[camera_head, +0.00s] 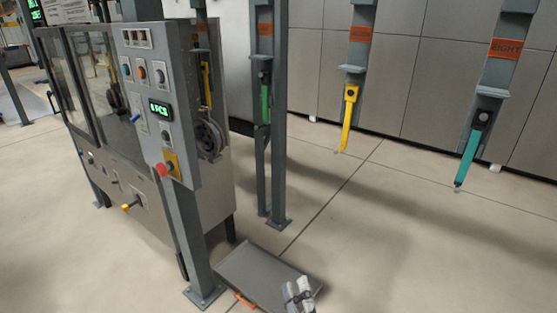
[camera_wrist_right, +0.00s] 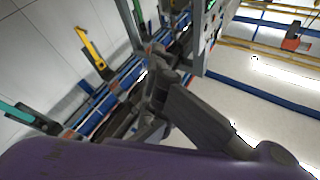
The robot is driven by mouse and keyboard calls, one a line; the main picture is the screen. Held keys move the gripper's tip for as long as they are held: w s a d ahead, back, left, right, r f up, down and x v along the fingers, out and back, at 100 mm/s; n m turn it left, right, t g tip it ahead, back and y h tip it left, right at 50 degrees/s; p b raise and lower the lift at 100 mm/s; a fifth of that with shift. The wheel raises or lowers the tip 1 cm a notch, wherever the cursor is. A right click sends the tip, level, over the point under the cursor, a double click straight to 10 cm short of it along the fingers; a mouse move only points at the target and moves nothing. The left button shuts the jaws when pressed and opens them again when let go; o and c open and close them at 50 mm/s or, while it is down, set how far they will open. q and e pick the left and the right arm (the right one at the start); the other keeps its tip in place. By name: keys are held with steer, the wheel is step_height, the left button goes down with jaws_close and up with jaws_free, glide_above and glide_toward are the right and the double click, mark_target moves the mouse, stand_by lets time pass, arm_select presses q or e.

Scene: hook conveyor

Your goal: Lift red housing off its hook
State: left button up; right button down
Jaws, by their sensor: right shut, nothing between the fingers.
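I cannot make out a red housing for certain in either view. In the head view, a green part (camera_head: 265,104), a yellow part (camera_head: 348,118) and a teal part (camera_head: 467,158) hang from hooks on grey hangers. The yellow part (camera_wrist_right: 90,47) also shows in the wrist view. My right gripper (camera_head: 299,293) is low at the bottom edge of the head view, over a grey plate (camera_head: 258,270), shut and empty, well apart from the hanging parts. My left gripper is not in view.
A machine cabinet (camera_head: 217,190) with a control panel (camera_head: 155,100) stands at the left, beside grey posts (camera_head: 279,120). An orange handle-like piece (camera_head: 244,300) is at the plate's front edge. The floor (camera_head: 400,240) at the right is clear. A purple surface (camera_wrist_right: 90,162) fills the wrist view's bottom.

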steer(key=s+d+f+n+g+h, duration=0.1)
steer(key=d+f+g, duration=0.25)
steer(key=f, duration=0.65)
steer(key=s+d+f+n+g+h, duration=0.15)
steer(key=f+g, duration=0.25)
steer(key=f, duration=0.7)
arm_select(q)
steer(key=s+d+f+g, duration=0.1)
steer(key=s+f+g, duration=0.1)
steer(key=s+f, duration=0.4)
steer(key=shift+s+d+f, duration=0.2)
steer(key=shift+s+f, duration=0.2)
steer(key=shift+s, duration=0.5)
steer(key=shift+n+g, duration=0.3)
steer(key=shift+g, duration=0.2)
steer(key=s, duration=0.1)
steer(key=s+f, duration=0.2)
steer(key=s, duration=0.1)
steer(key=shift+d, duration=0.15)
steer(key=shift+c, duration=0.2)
arm_select(e)
steer(key=s+d+f+g+h, duration=0.3)
steer(key=s+d+f+g, duration=0.2)
steer(key=s+d+f, duration=0.6)
steer(key=s+f, duration=0.1)
steer(key=s, duration=0.1)
steer(key=shift+s+d+f, duration=0.25)
steer(key=shift+s+d, duration=0.05)
